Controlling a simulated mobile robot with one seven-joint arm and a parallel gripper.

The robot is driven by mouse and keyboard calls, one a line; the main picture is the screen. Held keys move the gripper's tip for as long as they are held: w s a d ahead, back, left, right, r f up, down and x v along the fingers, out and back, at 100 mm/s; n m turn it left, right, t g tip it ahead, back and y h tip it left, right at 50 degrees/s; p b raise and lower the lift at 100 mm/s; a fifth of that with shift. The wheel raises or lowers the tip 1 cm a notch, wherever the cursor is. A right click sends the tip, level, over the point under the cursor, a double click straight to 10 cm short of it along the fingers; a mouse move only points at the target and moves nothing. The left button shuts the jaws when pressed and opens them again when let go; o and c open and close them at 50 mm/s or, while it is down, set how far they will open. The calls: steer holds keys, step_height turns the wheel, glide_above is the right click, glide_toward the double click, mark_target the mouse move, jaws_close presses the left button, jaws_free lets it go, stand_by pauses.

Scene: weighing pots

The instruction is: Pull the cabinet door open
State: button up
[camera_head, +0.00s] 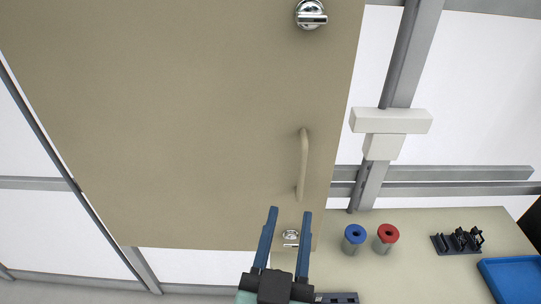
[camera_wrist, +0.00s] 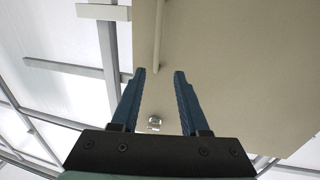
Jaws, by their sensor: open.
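The cabinet door is a large flat beige panel (camera_head: 180,120) that fills much of the head view. It also fills the right of the wrist view (camera_wrist: 230,70). Its handle, a slim vertical beige bar (camera_head: 304,165), is near the door's right edge. In the wrist view the handle (camera_wrist: 157,38) lies beyond the fingertips, roughly in line with the gap between them. My gripper (camera_head: 290,211) has two blue fingers, spread open and empty, just below the handle in the head view. It also shows in the wrist view (camera_wrist: 160,72). Whether the door is ajar is unclear.
A silver lock (camera_head: 291,236) shows between my fingers; a silver knob (camera_head: 310,14) is high on the door. On the right, a beige worktop (camera_head: 420,222) bears a blue-topped pot (camera_head: 354,238), a red-topped pot (camera_head: 386,238), a black rack (camera_head: 458,241) and a blue tray (camera_head: 513,277).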

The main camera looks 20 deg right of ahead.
mark_target(301, 173)
steer(key=p+x, duration=0.1)
steer(key=x, duration=0.2)
steer(key=p+x, duration=0.2)
steer(key=x, duration=0.2)
steer(key=p+x, duration=0.2)
steer(key=x, duration=0.2)
steer(key=shift+s+d+f, duration=0.1)
steer(key=shift+d+f, duration=0.15)
steer(key=shift+f, duration=0.1)
steer(key=shift+p+x, duration=0.3)
steer(key=shift+x, duration=0.55)
steer(key=shift+f, duration=0.15)
jaws_close()
